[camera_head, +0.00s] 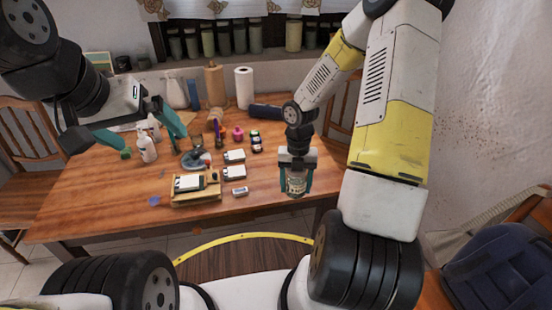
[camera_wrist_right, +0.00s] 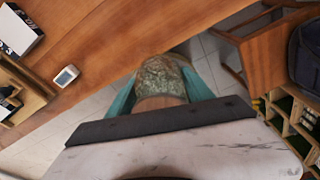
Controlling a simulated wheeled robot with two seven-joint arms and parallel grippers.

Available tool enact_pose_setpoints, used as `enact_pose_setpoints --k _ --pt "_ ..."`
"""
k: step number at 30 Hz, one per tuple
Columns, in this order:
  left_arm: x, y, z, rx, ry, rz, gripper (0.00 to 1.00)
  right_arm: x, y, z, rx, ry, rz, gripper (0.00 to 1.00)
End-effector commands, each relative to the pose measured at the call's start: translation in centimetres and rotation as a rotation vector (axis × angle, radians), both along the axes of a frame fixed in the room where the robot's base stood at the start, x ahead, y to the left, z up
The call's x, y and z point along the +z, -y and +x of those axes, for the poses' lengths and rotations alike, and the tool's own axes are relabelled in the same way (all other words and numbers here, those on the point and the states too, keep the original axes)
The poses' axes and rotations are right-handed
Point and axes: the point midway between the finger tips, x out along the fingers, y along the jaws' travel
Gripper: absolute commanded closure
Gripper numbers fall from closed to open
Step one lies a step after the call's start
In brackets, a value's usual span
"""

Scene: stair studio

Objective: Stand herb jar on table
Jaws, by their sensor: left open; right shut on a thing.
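The herb jar (camera_head: 295,185) is a clear jar with green-brown contents and a pale label. My right gripper (camera_head: 295,188) is shut on it, with a teal finger on each side. The jar hangs upright at the front right edge of the wooden table (camera_head: 110,205). In the right wrist view the jar (camera_wrist_right: 162,78) sits between the fingers, with floor tiles and the table edge around it. I see no contact between jar and tabletop. My left gripper (camera_head: 150,140) is open and empty over the left part of the table.
A wooden tray (camera_head: 195,197), small white boxes (camera_head: 234,156), a small white device (camera_head: 240,191) and several bottles stand mid-table. A paper towel roll (camera_head: 244,88) stands at the back. The table's front right is bare. Chairs stand at both sides.

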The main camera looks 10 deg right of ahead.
Motion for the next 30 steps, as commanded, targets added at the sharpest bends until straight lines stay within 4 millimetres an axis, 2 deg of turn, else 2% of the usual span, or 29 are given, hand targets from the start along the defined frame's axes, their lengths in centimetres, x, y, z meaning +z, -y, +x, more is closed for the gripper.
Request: enact_pose_setpoints --k 1,6,11,18,24,30 --pt "0.0 0.0 0.0 0.0 0.0 0.0 0.0 -0.2 -0.3 1.5 0.001 0.002 0.002 0.94" --pt "0.0 0.0 0.0 0.0 0.0 0.0 0.0 -0.6 -1.0 5.8 -0.001 0.001 0.002 0.94" --pt "0.0 0.0 0.0 0.0 0.0 0.0 0.0 -0.8 -1.2 8.4 -0.002 0.001 0.0 0.94" --pt "0.0 0.0 0.0 0.0 0.0 0.0 0.0 -1.0 -1.5 10.1 -0.003 0.001 0.0 0.94" --pt "0.0 0.0 0.0 0.0 0.0 0.0 0.0 -4.1 -1.5 9.8 -0.001 -0.002 -0.001 0.94" --pt "0.0 0.0 0.0 0.0 0.0 0.0 0.0 -4.4 -1.4 9.9 -0.002 0.001 0.0 0.94"
